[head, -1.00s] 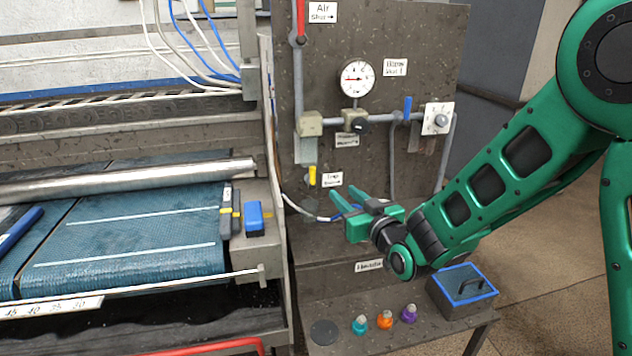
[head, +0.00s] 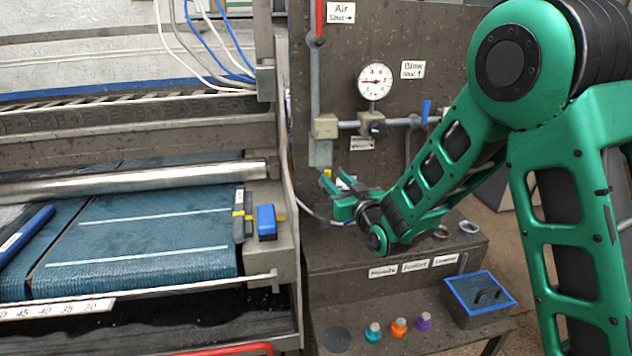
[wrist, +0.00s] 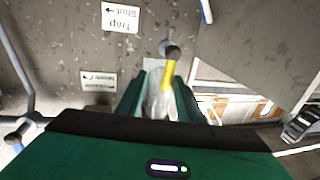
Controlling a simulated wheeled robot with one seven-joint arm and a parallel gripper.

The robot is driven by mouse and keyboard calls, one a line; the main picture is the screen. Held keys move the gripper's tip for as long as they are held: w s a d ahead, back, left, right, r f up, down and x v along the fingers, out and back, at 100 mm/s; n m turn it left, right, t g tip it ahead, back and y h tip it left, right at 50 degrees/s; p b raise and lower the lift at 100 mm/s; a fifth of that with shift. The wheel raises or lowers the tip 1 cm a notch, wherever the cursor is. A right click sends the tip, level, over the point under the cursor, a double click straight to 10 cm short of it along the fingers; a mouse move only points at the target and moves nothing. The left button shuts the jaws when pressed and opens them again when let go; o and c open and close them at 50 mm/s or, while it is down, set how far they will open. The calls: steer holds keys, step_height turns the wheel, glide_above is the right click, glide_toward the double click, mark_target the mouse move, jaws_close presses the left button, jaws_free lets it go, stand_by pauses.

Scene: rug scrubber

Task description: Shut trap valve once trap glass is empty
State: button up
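The trap valve's yellow handle (head: 327,178) is on the dark panel, low and left, partly hidden by my gripper. In the wrist view, which is upside down, the yellow handle (wrist: 168,76) hangs from a dark round knob between my fingers. My gripper (head: 336,194) is open, its fingertips around the handle with gaps on the sides. A clear, whitish piece (wrist: 160,102) between the fingers looks like the trap glass; I cannot tell whether it holds liquid. The "Trap Shut" label (wrist: 121,17) has an arrow and is partly covered in the head view.
A gauge (head: 375,82), a black knob (head: 373,124) and a blue lever (head: 426,111) are above my gripper. The belt machine (head: 140,235) is close on the left. A ledge below bears colored bottles (head: 398,327) and a blue-rimmed box (head: 479,293).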

steer(key=shift+w+a, duration=0.2)
steer(key=shift+a, duration=0.15)
steer(key=shift+s+a, duration=0.1)
steer(key=shift+a, duration=0.1)
jaws_close()
steer(key=d+f+m+t+h, duration=0.1)
steer(key=f+m, duration=0.1)
steer(key=m, duration=0.8)
steer(key=w+d+f+m+t+h, duration=0.1)
steer(key=d+f+m+t, duration=0.1)
steer(key=m, duration=0.8)
steer(key=shift+d+f+h, duration=0.3)
steer(key=shift+f, duration=0.25)
